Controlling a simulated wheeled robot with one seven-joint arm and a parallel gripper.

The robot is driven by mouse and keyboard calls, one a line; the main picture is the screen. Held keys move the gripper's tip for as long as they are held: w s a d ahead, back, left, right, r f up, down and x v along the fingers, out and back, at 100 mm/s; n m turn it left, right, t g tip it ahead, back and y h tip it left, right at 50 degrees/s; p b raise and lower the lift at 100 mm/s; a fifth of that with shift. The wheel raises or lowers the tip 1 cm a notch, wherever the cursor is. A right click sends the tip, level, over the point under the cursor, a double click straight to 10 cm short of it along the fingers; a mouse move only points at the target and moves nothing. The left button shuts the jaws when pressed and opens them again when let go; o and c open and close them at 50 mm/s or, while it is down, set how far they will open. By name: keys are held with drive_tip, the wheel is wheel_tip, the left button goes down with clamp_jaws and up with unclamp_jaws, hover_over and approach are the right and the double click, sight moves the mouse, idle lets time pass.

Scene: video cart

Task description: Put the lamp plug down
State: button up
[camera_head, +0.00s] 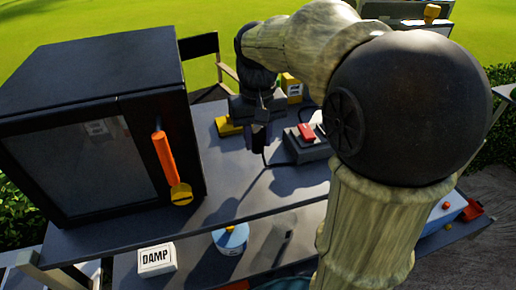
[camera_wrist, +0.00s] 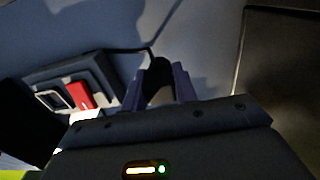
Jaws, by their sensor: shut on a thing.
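My gripper (camera_head: 258,135) is above the cart's upper shelf, between the black cabinet and the power block. In the wrist view its two fingers (camera_wrist: 158,88) are closed around the black lamp plug (camera_wrist: 157,78). A thin dark cord runs from the plug's end across the shelf toward the left. In the head view the plug is mostly hidden by the dark gripper. The grey power block (camera_head: 312,152) with a red switch (camera_head: 306,132) sits to the right of my gripper; it also shows left of the fingers in the wrist view (camera_wrist: 100,72).
A black cabinet (camera_head: 90,60) with an orange handle (camera_head: 163,158) fills the left of the upper shelf (camera_head: 235,185). A yellow item (camera_head: 228,127) and a yellow box (camera_head: 291,87) stand behind. A DAMP box (camera_head: 156,260) and blue tub (camera_head: 231,239) are on the lower shelf.

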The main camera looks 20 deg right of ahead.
sight(257, 152)
drive_tip(key=shift+f, duration=0.2)
wheel_tip(257, 152, down, 3)
drive_tip(key=shift+f+p, duration=0.1)
drive_tip(key=shift+p, duration=0.45)
drive_tip(key=shift+f, duration=0.4)
drive_tip(key=shift+w+f, duration=0.1)
drive_tip(key=shift+f, duration=0.05)
drive_tip(key=shift+d+f+b, duration=0.15)
drive_tip(key=shift+f+b, duration=0.15)
drive_tip(key=shift+b, duration=0.05)
drive_tip(key=o, duration=1.1)
drive_tip(key=shift+a, duration=0.2)
drive_tip(key=shift+s, duration=0.2)
